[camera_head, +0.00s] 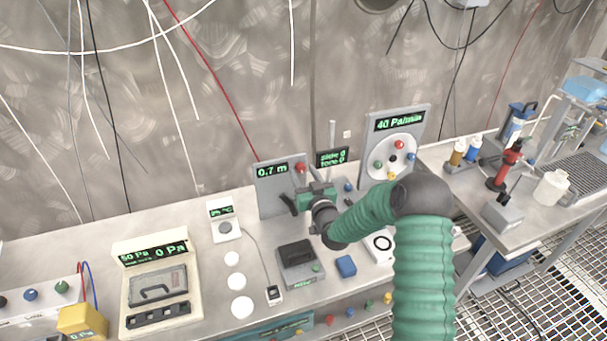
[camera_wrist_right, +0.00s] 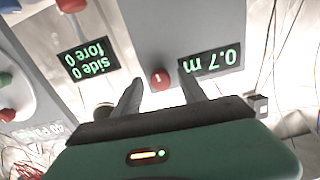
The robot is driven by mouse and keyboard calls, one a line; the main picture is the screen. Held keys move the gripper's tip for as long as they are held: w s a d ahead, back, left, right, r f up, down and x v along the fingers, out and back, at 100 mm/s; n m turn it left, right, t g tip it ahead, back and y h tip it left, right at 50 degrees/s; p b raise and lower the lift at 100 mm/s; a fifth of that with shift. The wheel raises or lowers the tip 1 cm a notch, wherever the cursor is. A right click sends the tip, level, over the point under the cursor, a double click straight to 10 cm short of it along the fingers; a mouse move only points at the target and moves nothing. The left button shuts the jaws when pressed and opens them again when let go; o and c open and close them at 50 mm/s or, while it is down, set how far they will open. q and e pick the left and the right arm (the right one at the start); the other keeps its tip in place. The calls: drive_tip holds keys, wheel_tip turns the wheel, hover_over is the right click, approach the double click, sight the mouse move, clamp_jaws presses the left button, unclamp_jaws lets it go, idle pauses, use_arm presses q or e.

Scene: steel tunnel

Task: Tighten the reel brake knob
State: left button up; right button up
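A grey upright panel (camera_head: 270,192) with a green "0.7 m" display stands at the back of the bench. A red knob (camera_head: 301,168) sits near its upper right corner, beside the display. My right gripper (camera_head: 298,196) is in front of the panel, just below the red knob. In the right wrist view the panel (camera_wrist_right: 185,25) appears upside down, and the red knob (camera_wrist_right: 160,78) shows between the tips of my open, empty right gripper (camera_wrist_right: 160,80). I cannot tell whether either finger touches it. No label shows which knob is the reel brake. My left gripper is out of view.
A small "side 0 fore 0" display (camera_head: 332,158) and a "40" dial panel (camera_head: 394,143) stand right of the grey panel. A dark-topped box (camera_head: 298,264) and a blue block (camera_head: 346,266) lie below my gripper. Cables hang along the wall.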

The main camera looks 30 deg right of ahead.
clamp_jaws()
drive_tip(key=shift+f+b, duration=0.1)
drive_tip(key=shift+b, duration=0.3)
drive_tip(key=shift+m+b, duration=0.3)
drive_tip(key=shift+m, duration=0.5)
drive_tip(key=shift+o, duration=0.5)
unclamp_jaws()
drive_tip(key=shift+s, duration=0.1)
drive_tip(key=b+v, duration=0.1)
drive_tip(key=v, duration=1.5)
drive_tip(key=shift+s+b, duration=0.3)
drive_tip(key=shift+b, duration=0.05)
